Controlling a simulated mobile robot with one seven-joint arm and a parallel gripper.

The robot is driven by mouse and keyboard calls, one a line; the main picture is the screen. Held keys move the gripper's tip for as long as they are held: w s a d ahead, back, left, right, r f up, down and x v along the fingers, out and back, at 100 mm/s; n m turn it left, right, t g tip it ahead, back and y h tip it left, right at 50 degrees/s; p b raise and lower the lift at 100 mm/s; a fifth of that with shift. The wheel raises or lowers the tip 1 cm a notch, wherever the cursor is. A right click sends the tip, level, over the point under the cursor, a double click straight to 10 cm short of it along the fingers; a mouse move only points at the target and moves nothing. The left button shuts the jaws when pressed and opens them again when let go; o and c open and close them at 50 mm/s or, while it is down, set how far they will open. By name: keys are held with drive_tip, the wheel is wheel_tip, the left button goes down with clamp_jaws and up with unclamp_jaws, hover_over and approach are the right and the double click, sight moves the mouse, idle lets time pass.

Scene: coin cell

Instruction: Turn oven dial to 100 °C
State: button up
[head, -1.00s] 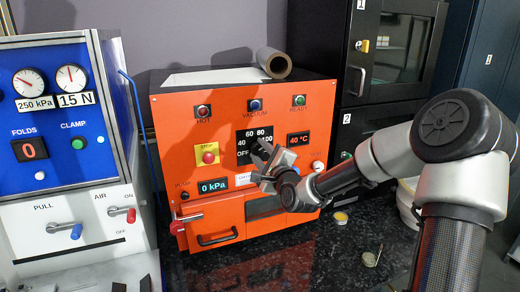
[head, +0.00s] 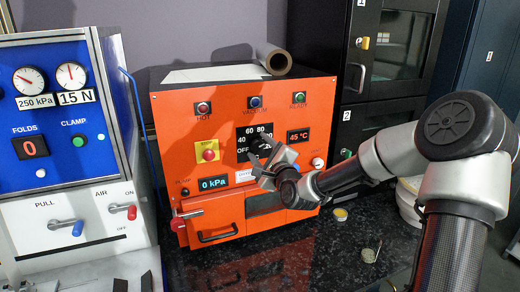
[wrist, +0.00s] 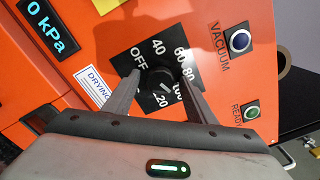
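The black oven dial (head: 258,146) is on its black scale plate on the orange oven front. It also shows in the wrist view (wrist: 158,79), where its light mark points to the lower right, towards the 100 side; the exact setting is hard to tell. The 100 and 120 labels are partly hidden by a finger. The red temperature display (head: 298,136) reads 45 °C. My gripper (wrist: 159,76) is open, its fingers apart on either side of the dial. In the head view my gripper (head: 273,160) is just in front of and below right of the dial.
A yellow-backed stop button (head: 208,152) and a 0 kPa display (head: 213,184) sit left of the dial. Vacuum (head: 254,103) and ready (head: 299,98) buttons are above. A red door handle (head: 186,218) juts out lower left. A blue press (head: 60,110) stands left.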

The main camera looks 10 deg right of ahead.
drive_tip(key=s+d+b, duration=0.3)
drive_tip(key=s, duration=1.4)
drive_tip(key=shift+d, duration=0.2)
